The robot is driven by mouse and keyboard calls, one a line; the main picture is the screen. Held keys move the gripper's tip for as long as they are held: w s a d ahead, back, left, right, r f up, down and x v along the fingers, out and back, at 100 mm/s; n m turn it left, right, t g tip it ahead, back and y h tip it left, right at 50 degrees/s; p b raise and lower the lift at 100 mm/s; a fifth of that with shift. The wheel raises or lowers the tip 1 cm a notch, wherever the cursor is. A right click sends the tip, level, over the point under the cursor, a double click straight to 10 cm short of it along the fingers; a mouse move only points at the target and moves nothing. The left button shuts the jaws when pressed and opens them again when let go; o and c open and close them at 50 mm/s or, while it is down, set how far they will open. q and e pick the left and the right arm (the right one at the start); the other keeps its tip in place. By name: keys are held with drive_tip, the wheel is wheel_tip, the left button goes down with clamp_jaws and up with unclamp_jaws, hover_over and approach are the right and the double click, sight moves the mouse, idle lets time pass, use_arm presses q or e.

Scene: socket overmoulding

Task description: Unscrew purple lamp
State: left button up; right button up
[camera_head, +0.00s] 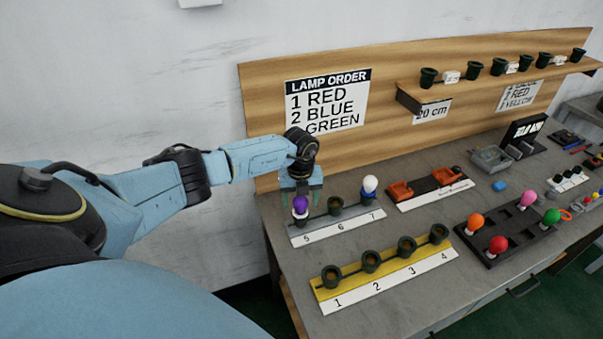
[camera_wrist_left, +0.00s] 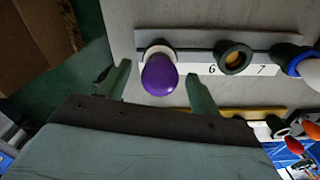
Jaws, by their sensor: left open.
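The purple lamp (camera_head: 300,205) stands upright in the socket at position 5 of the grey strip (camera_head: 340,231). In the left wrist view the purple lamp (camera_wrist_left: 160,76) sits between the two fingers, nearer the left one. My left gripper (camera_head: 302,196) is open and points down just above and around the lamp. In the left wrist view its green fingers (camera_wrist_left: 157,88) are spread with gaps on both sides of the lamp. The socket at 6 (camera_head: 335,205) is empty. A white lamp (camera_head: 370,184) stands at position 7. My right gripper is not in view.
A yellow strip (camera_head: 318,286) with several empty sockets, numbered 1 to 4, lies in front. A dark tray (camera_head: 519,239) with coloured lamps is at the right. Orange parts (camera_head: 430,188) sit behind on another holder. A wooden back panel (camera_head: 262,100) rises behind the table.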

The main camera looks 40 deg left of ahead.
use_arm(q)
drive_tip(key=m+b, duration=0.1)
drive_tip(key=m, duration=0.2)
drive_tip(key=shift+f, duration=0.1)
drive_tip(key=m+b, duration=0.1)
drive_tip(key=m, duration=0.3)
drive_tip(key=shift+b, duration=0.35)
drive_tip(key=m+b, duration=0.1)
drive_tip(key=m, duration=0.3)
drive_tip(key=shift+b, duration=0.35)
drive_tip(key=shift+m, duration=0.6)
drive_tip(key=m+b, duration=0.1)
drive_tip(key=m, duration=0.2)
drive_tip(key=shift+b, duration=0.4)
drive_tip(key=shift+m+b, duration=0.3)
drive_tip(key=shift+m, duration=0.6)
drive_tip(key=shift+m+b, duration=0.6)
drive_tip(key=shift+m, duration=1.5)
